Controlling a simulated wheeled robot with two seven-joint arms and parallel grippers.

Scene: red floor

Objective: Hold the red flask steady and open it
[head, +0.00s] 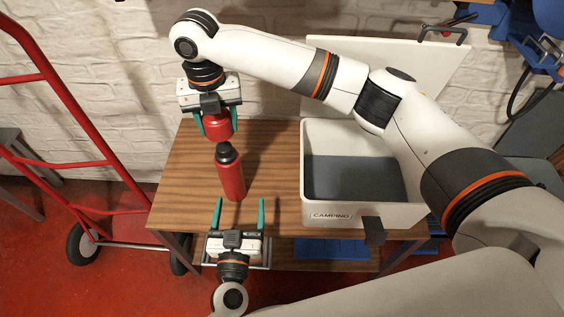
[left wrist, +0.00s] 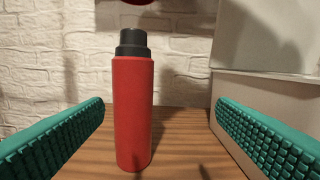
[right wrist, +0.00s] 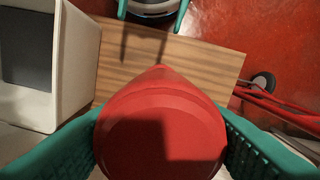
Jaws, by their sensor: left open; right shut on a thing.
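The red flask (head: 231,177) stands upright on the wooden table, its dark grey neck and stopper (left wrist: 132,43) bare on top. My right gripper (head: 215,122) is shut on the red cap (right wrist: 160,130) and holds it in the air above and behind the flask, apart from it. The cap fills the middle of the right wrist view. My left gripper (head: 240,203) is open at the table's front edge, facing the flask. In the left wrist view the flask (left wrist: 132,115) shows between the green fingers, left of centre, and neither finger touches it.
A white box (head: 312,202) marked CAMPING, with a grey inside and its lid raised, stands on the table to the right. The table (head: 180,190) is bare left of the flask. A red hand truck (head: 75,165) stands at the left, a white brick wall behind.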

